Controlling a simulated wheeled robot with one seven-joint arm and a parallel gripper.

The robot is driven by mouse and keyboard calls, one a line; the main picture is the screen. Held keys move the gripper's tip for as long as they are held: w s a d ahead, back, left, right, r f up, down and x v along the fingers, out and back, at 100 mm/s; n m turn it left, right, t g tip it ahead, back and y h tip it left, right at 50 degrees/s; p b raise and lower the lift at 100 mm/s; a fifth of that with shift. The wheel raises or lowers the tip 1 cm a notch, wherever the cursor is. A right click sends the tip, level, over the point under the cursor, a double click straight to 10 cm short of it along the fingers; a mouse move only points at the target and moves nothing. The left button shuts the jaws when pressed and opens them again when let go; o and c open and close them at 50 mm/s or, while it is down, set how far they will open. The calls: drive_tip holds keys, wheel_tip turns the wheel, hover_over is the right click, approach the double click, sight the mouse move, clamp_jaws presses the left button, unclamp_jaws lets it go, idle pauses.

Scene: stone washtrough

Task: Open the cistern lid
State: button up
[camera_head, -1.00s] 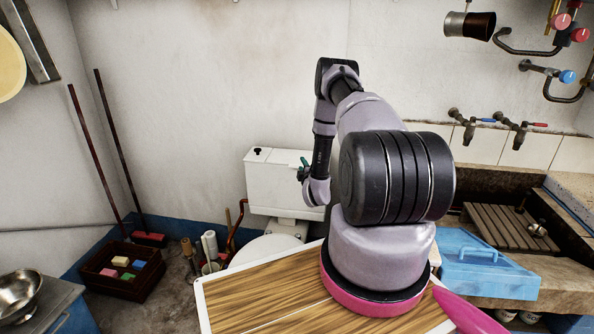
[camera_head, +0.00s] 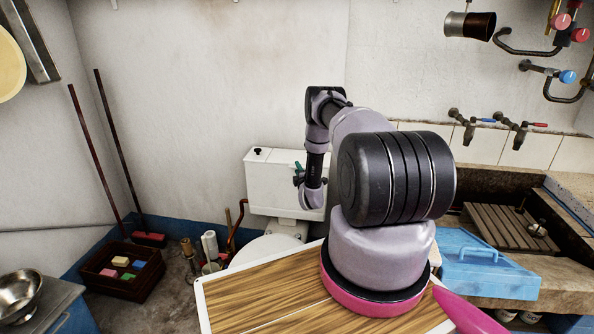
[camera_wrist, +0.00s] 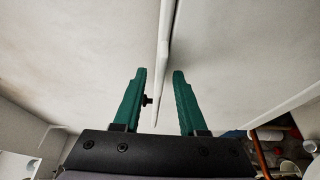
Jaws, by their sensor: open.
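The white cistern (camera_head: 270,188) stands against the back wall behind the toilet. Its lid (camera_head: 274,155) looks closed and has a dark button near its left end. In the wrist view the lid edge (camera_wrist: 161,50) shows as a pale strip with a thin dark line beside it. My gripper (camera_wrist: 160,72) is open, with one green finger on either side of that strip. A small dark knob shows by the left finger. I cannot tell whether either finger touches the lid. In the head view my gripper (camera_head: 298,173) is at the cistern's right part, which my arm partly hides.
A wooden board (camera_head: 262,293) lies in front of the toilet (camera_head: 268,248). A crate of sponges (camera_head: 122,286) and brooms stand at left. A stone trough (camera_head: 560,268) with a blue box (camera_head: 490,272) is at right. The wall above the cistern is clear.

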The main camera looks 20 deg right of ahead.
drive_tip(key=shift+w, duration=0.25)
clamp_jaws()
drive_tip(key=shift+d, duration=0.1)
idle(1.2)
